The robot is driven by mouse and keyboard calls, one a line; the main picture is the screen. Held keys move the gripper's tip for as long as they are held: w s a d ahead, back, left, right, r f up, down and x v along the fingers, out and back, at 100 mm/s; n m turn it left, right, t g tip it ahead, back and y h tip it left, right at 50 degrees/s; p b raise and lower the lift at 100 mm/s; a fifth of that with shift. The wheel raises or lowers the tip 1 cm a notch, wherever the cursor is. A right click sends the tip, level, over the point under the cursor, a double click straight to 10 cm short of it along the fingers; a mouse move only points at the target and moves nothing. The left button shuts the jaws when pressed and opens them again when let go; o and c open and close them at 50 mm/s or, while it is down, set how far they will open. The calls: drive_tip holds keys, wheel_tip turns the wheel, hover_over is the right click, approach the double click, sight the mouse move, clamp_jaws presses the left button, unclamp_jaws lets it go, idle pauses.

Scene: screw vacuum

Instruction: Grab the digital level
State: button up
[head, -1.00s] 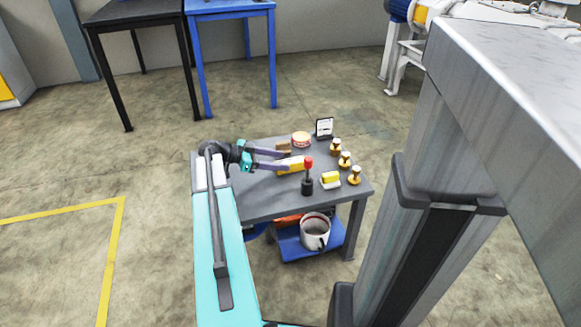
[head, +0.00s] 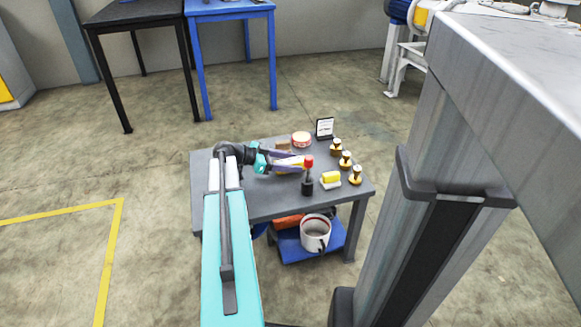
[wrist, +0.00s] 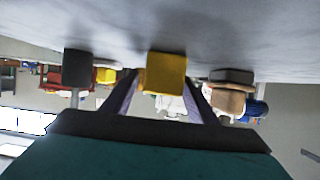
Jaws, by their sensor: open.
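The digital level appears to be the yellow block (head: 287,161) lying on the grey table. It also shows in the wrist view (wrist: 164,73), end-on and between my two purple fingers. My gripper (head: 296,161) is low over the table, reaching in from the left, with one finger on each side of the yellow block. The fingers are open, and in the wrist view a gap shows on both sides of the block. In the head view the fingers partly hide the block.
A black tool with a red knob (head: 308,178) stands close on the near side. A brown block (head: 283,145) lies close on the far side.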

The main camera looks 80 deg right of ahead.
sight(291, 161)
drive_tip(key=c, duration=1.3)
drive_tip(key=shift+r+p, duration=1.55)
drive_tip(key=shift+r, duration=3.5)
